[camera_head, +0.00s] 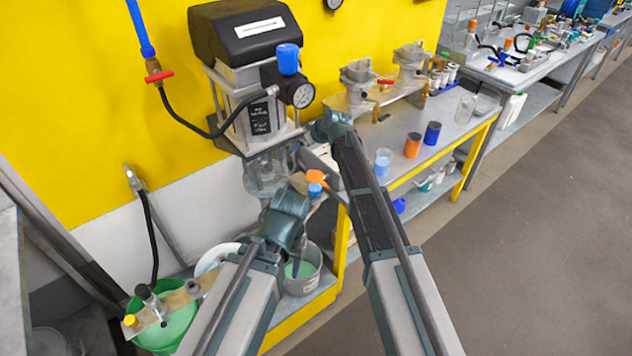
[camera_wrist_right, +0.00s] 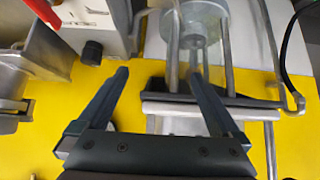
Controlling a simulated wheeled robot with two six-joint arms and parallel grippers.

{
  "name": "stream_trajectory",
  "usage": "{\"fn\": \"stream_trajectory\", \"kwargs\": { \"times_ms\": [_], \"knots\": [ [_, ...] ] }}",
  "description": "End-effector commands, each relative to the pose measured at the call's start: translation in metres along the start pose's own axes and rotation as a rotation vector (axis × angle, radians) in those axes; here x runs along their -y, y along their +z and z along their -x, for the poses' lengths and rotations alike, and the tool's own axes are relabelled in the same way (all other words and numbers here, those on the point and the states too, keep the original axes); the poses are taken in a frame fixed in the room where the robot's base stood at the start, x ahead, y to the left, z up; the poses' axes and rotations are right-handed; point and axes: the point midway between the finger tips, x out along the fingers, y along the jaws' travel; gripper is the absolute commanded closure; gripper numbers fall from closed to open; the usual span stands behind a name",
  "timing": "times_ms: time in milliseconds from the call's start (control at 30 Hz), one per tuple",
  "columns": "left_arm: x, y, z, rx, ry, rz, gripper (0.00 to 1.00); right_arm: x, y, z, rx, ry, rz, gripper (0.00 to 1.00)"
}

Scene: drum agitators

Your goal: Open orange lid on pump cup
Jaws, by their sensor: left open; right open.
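The pump cup (camera_head: 315,190) is small and bluish, with an orange lid (camera_head: 317,177) at its top. It stands near the middle of the head view, below the gauge machine; whether the lid is fully seated I cannot tell. My left gripper (camera_head: 299,184) is just left of the cup, open, with its fingertips hard to make out; contact cannot be told. My right gripper (camera_wrist_right: 158,76) is open and empty in the right wrist view, its fingers pointing towards metal rods and a grey cylindrical fitting. In the head view its arm reaches the machine's base.
The machine (camera_head: 240,75) has a black top and pressure gauge (camera_head: 303,96). A grey bucket (camera_head: 303,276) and green bucket (camera_head: 170,330) are below left. The right floor is clear.

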Motion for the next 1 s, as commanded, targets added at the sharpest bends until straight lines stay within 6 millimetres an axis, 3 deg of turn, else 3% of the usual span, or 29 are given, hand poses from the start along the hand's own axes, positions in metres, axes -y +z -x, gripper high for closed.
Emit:
{"fn": "stream_trajectory", "kwargs": {
  "times_ms": [100, 467, 1000],
  "knots": [
    [-0.001, -0.001, -0.008, 0.000, 0.000, 0.000, 0.50, 0.000, 0.001, -0.010, 0.001, 0.000, 0.000, 0.00],
    [-0.001, 0.000, -0.007, 0.000, 0.000, 0.000, 0.50, 0.000, 0.001, -0.009, 0.001, 0.001, -0.001, 0.00],
    [-0.001, 0.000, -0.006, 0.000, 0.000, 0.000, 0.50, 0.001, 0.051, 0.039, 0.001, 0.001, -0.002, 0.00]
  ]
}}
